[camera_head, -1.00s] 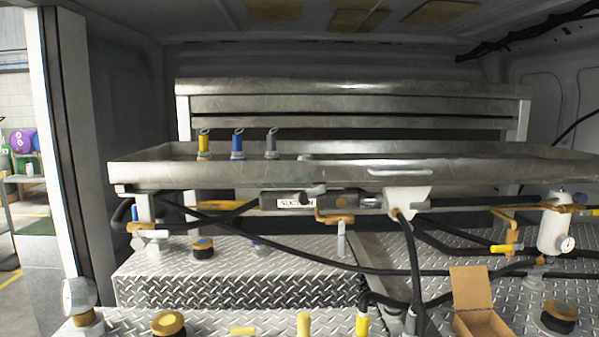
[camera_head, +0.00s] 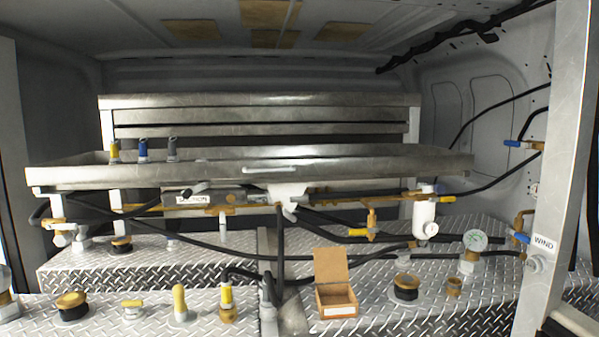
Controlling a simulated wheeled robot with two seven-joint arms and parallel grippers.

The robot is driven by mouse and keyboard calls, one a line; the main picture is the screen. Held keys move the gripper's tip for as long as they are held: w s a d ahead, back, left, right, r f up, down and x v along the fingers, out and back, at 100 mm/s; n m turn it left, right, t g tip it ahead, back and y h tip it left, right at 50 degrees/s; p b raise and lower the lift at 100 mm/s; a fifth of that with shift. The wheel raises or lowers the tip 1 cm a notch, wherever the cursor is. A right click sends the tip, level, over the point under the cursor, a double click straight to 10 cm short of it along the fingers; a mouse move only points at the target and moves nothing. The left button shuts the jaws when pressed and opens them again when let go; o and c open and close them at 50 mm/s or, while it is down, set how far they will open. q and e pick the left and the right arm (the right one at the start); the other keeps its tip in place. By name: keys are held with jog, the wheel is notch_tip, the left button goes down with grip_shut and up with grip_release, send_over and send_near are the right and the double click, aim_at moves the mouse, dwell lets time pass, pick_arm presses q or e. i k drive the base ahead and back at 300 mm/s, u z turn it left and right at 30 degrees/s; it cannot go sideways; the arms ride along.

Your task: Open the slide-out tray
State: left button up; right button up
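The slide-out tray (camera_head: 350,168) is a long, shallow metal tray across the middle of the van's cargo space. A pale handle (camera_head: 270,169) sits on its front face. Yellow, blue and grey nozzle-like fittings (camera_head: 143,150) stand upright at its left part. A metal rack with slats (camera_head: 260,103) rises behind the tray. I cannot tell from this view how far the tray is pulled out. Neither of my grippers shows in the head view.
Hoses and a bracket (camera_head: 288,192) hang under the tray. Below are diamond-plate tank tops (camera_head: 150,262) with caps, valves and an open cardboard box (camera_head: 336,285). A white pillar (camera_head: 562,170) stands at the right, with a gauge (camera_head: 475,240) left of it.

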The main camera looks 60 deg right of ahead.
aim_at(223, 163)
jog(key=z, duration=1.05)
jog(key=i, duration=0.15)
jog(key=z, duration=0.15)
